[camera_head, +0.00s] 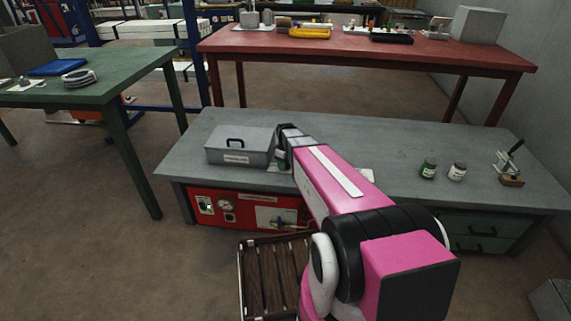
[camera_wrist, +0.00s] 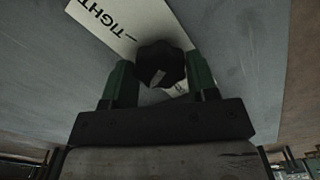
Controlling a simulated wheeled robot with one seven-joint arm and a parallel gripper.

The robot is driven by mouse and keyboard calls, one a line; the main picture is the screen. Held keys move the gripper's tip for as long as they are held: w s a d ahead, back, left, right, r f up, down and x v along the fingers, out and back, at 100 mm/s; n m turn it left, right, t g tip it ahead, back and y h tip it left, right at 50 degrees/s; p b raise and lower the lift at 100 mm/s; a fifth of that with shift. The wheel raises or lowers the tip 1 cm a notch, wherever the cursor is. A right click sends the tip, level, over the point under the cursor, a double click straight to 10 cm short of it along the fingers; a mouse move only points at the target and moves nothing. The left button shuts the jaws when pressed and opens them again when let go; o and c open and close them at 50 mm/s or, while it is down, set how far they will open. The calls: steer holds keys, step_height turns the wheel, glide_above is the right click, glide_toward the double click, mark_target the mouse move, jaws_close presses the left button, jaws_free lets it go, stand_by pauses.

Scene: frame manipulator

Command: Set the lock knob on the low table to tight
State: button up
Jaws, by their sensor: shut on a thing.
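The lock knob is a black round knob (camera_wrist: 160,64) with a pale pointer mark, in the wrist view. It sits on a white label card (camera_wrist: 115,22) that reads "TIGHT" at one end; lettering at the other end is mostly covered. My gripper (camera_wrist: 161,80) has its two green fingers on either side of the knob and is shut on it. In the head view my gripper (camera_head: 283,157) is beside the grey box on the low grey table (camera_head: 400,150), and my pink arm hides the knob. The pointer's exact setting cannot be told.
A grey lidded box (camera_head: 240,146) stands left of my gripper. Two small jars (camera_head: 428,169) (camera_head: 457,172) and a small stand (camera_head: 510,165) are on the right of the table. A red panel (camera_head: 245,209) is below. A red table (camera_head: 360,50) is behind.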

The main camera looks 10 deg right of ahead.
steer(key=m, duration=0.4)
steer(key=shift+m, duration=0.4)
steer(key=m, duration=1)
steer(key=shift+m, duration=2.7)
steer(key=o, duration=0.9)
steer(key=shift+r, duration=0.1)
step_height(320, 180, up, 11)
steer(key=shift+f, duration=0.2)
